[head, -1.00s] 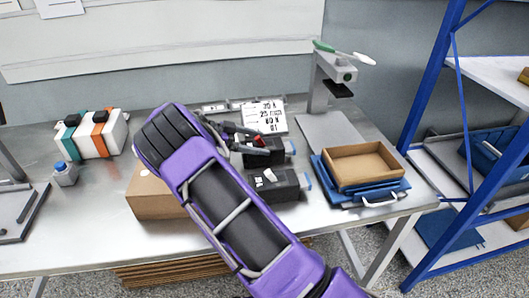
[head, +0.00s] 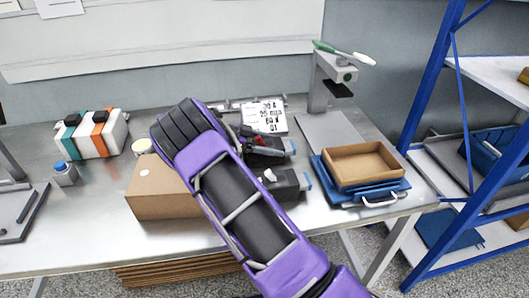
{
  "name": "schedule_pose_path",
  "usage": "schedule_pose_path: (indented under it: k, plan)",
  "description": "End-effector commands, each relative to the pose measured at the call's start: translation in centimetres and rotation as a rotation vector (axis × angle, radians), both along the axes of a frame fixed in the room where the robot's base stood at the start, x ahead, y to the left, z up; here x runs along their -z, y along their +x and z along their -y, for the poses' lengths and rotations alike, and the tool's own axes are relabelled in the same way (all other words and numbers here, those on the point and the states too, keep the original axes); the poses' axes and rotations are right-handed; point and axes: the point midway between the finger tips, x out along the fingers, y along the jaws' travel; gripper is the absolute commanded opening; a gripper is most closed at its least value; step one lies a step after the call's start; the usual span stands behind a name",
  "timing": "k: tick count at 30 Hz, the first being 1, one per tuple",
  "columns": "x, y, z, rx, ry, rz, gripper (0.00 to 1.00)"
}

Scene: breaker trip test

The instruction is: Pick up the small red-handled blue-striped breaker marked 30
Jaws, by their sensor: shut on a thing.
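The small black breaker (head: 270,156) with a red handle (head: 260,141) and a blue stripe at its right end lies on the metal bench, in front of the white card. Its marking is not legible. My gripper (head: 250,138) is shut on this breaker near the red handle. The fingers and my arm hide its left part, and I cannot tell whether it is lifted off the bench. A second black breaker (head: 287,187), with a white handle and a blue stripe, lies just in front of it.
A cardboard box (head: 158,194) stands left of my arm. A printed card (head: 266,115) lies behind the breakers. A press-like stand (head: 334,80) is behind right. A brown tray (head: 362,164) sits on blue cases at the right. A striped white container (head: 98,135) stands left.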

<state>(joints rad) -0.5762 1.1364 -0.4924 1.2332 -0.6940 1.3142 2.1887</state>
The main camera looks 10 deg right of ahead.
Motion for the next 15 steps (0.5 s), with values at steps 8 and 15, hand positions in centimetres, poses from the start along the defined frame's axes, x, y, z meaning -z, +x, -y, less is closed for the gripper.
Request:
schedule_pose_path:
  k: [8, 15]
  plan:
    - [-0.02, 0.00, -0.02, 0.000, 0.000, 0.000, 0.00]
    - [-0.22, 0.05, 0.01, 0.000, -0.001, 0.002, 0.00]
